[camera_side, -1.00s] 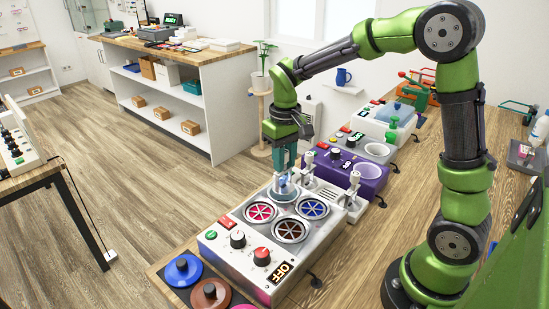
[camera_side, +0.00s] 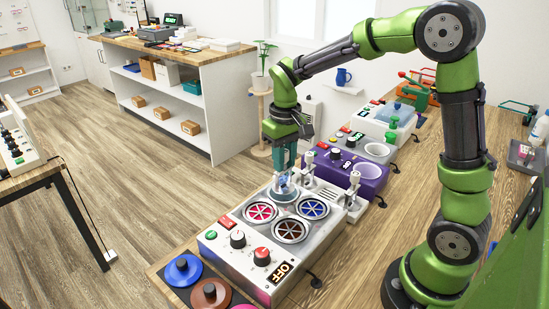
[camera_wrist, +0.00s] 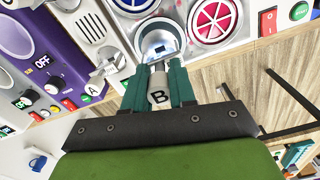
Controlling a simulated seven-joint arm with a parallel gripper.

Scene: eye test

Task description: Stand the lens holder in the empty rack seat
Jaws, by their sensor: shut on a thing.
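My gripper (camera_side: 286,170) is shut on a lens holder (camera_wrist: 160,97) with a white body marked "B". In the wrist view the teal fingers of my gripper (camera_wrist: 157,76) stand on both sides of it. Its lower end is over or in the pale round well (camera_wrist: 160,36) of the white machine; whether it touches the bottom is unclear. The rack (camera_side: 330,192) runs along the machine's right side. Two holders stand there, one at the back (camera_side: 309,176) and one at the front (camera_side: 354,183). In the wrist view one holder (camera_wrist: 97,84) shows "A". The empty seat is hard to make out.
The white machine (camera_side: 213,249) also has pink (camera_side: 260,212), blue (camera_side: 312,208) and brown (camera_side: 290,230) round wells, knobs and an OFF display. A purple device (camera_side: 368,187) stands close behind the rack. Coloured discs (camera_side: 183,270) lie at the front left.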

